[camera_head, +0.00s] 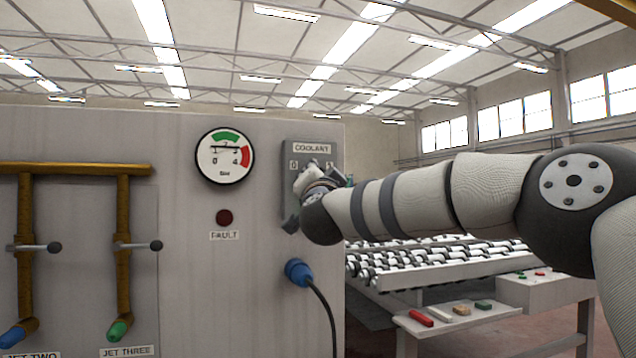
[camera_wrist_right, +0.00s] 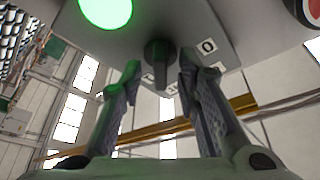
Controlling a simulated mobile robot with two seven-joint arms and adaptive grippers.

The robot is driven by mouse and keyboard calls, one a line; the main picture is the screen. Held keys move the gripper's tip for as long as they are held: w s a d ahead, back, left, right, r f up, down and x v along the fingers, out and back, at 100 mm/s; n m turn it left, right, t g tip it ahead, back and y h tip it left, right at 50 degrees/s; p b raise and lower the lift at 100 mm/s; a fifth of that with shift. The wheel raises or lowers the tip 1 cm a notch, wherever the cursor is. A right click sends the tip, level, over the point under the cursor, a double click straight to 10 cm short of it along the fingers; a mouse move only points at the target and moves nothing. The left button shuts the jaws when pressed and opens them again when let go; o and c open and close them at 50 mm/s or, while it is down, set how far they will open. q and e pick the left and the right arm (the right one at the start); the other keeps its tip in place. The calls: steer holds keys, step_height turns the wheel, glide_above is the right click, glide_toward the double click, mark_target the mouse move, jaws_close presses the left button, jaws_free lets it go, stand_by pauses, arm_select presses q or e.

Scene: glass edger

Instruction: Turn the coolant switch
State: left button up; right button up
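The coolant switch plate (camera_head: 312,148) is a grey panel labelled COOLANT, with marks at its left and right, on the right part of the machine cabinet. My right gripper (camera_head: 306,185) is in front of it and hides the knob in the head view. In the right wrist view, the dark switch knob (camera_wrist_right: 159,62) lies between the two fingers of my right gripper (camera_wrist_right: 158,85). The fingers are apart, with gaps visible on both sides of the knob. A "0" label (camera_wrist_right: 208,46) shows beside it, and a green lamp (camera_wrist_right: 106,10) is lit. My left gripper is not in view.
A pressure gauge (camera_head: 225,156) and a dark red fault lamp (camera_head: 224,217) are left of the switch. A blue plug (camera_head: 298,271) with a cable sits below. Brass pipes (camera_head: 75,169) with levers are further left. A roller conveyor (camera_head: 440,262) stands behind at right.

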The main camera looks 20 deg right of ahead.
steer(key=v, duration=1.1)
steer(key=shift+s, duration=0.25)
steer(key=shift+f, duration=0.1)
